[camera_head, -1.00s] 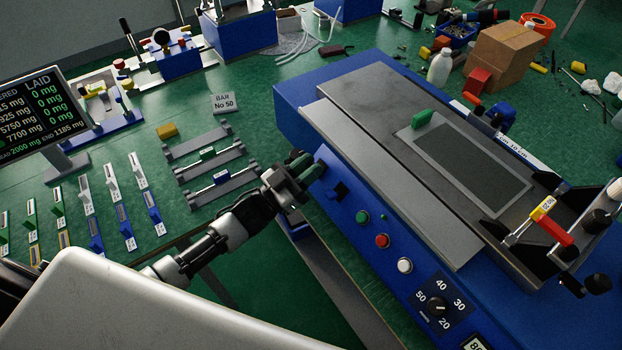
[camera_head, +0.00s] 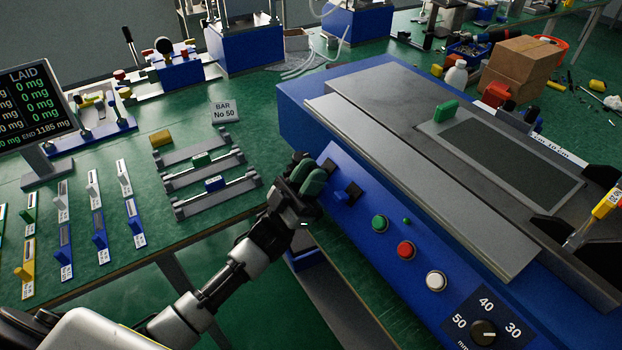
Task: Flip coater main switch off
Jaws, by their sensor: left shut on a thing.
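The coater (camera_head: 365,215) is a large blue machine with a grey flat bed, at the right of the head view. At the upper-left end of its sloping front panel sit a dark block (camera_head: 329,166) and a black and blue switch-like part (camera_head: 346,193). I cannot tell which is the main switch or its position. My left gripper (camera_head: 308,179), with green finger pads, is shut at this end of the panel, close by the dark block. What it grips is hidden by the fingers. My right gripper is not in view.
Green (camera_head: 379,223), red (camera_head: 405,250) and white (camera_head: 436,281) buttons and a black dial (camera_head: 483,332) line the panel. A small green lamp (camera_head: 407,221) sits by the green button. Several grey bars lie on a rack (camera_head: 216,194) left of my gripper.

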